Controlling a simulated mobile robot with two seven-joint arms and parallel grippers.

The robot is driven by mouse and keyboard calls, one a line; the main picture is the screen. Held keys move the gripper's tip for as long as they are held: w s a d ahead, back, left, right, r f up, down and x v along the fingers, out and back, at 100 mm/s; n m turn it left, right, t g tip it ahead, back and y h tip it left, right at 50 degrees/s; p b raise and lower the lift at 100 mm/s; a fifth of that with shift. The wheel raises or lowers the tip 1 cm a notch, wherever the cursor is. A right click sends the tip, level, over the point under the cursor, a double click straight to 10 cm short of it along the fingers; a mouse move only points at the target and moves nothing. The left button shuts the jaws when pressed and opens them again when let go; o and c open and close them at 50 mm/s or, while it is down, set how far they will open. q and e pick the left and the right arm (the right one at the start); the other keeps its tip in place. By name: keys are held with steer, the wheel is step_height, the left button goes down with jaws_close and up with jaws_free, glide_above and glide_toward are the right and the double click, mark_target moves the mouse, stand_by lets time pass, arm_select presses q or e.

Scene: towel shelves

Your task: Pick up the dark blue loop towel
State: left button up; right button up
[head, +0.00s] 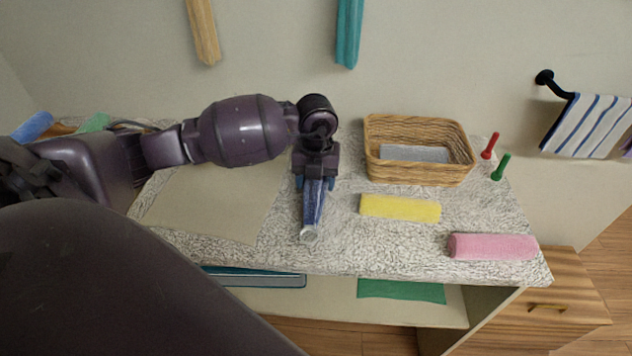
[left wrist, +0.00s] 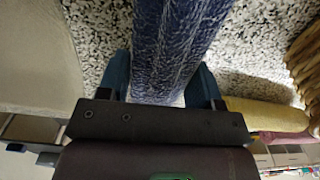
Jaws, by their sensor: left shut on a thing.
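The dark blue loop towel (head: 313,207) is a narrow rolled shape held by my left gripper (head: 314,183) over the speckled counter. In the left wrist view the towel (left wrist: 175,45) fills the space between the two blue fingers of the gripper (left wrist: 165,85), which is shut on it. The towel extends from the gripper toward the counter's front edge in the head view, and its near end looks pale. I cannot tell whether its underside touches the counter. My right gripper is not in view.
On the speckled counter (head: 350,255), a yellow rolled towel (head: 400,208), a pink rolled towel (head: 492,247) and a wicker basket (head: 418,170) stand to the right. Red (head: 489,146) and green (head: 501,167) pegs are beyond them. A beige mat (head: 215,200) lies left. A striped towel (head: 588,125) hangs at right.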

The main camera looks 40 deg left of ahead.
arm_select(q)
steer(key=shift+r, duration=0.1)
step_height(320, 180, up, 20)
steer(key=shift+f+p, duration=0.1)
steer(key=shift+p, duration=1)
